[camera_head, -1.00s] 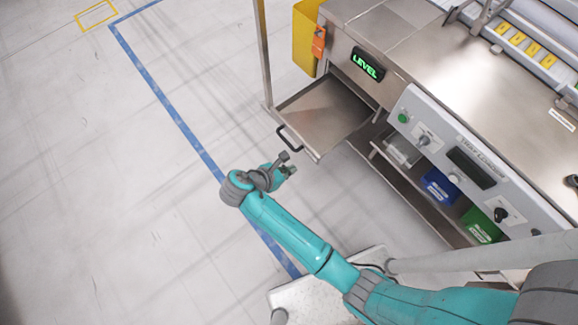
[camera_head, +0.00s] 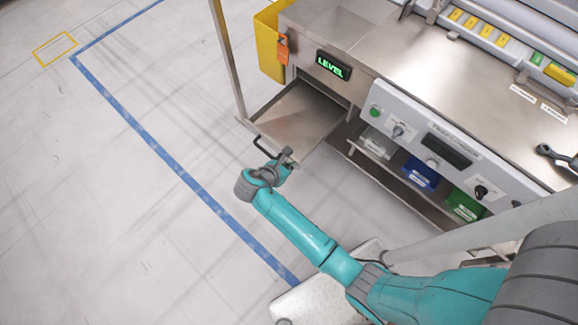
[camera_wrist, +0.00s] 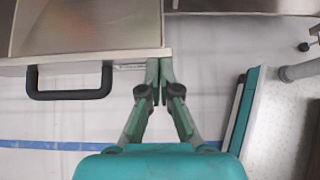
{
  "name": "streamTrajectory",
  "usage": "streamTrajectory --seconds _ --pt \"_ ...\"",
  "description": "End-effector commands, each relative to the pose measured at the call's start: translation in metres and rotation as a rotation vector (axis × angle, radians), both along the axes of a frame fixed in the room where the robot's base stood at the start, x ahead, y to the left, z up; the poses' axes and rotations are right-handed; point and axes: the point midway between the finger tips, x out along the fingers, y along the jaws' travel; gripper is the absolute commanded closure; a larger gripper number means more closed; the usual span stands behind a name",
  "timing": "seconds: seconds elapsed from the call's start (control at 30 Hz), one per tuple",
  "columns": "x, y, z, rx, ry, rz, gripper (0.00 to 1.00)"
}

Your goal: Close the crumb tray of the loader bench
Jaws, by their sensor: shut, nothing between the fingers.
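The crumb tray (camera_head: 302,116) is a flat steel drawer pulled out of the left end of the loader bench (camera_head: 340,40). Its dark handle (camera_head: 264,150) sits on the front face; the handle also shows in the wrist view (camera_wrist: 70,94), left of my fingers. My gripper (camera_head: 288,157) is at the front right corner of the tray. In the wrist view my gripper (camera_wrist: 159,72) is shut and empty, its fingertips close to the tray's front edge at its right end. Whether they touch it I cannot tell.
A yellow bin (camera_head: 268,45) with an orange tag hangs on the bench's left end, beside a steel post (camera_head: 227,60). Blue (camera_head: 420,174) and green (camera_head: 465,204) bins stand on the lower shelf. The floor left of the tray is clear, with blue tape (camera_head: 160,150).

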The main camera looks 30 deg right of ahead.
Motion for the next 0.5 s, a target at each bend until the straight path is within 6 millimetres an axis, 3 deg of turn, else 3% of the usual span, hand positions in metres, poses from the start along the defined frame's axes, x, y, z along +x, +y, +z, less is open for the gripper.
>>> streamTrajectory --seconds 0.27,0.5 --pt "0.001 -0.005 0.000 0.000 0.000 -0.001 1.00" --pt "0.013 -0.043 0.000 0.000 -0.001 -0.008 1.00"
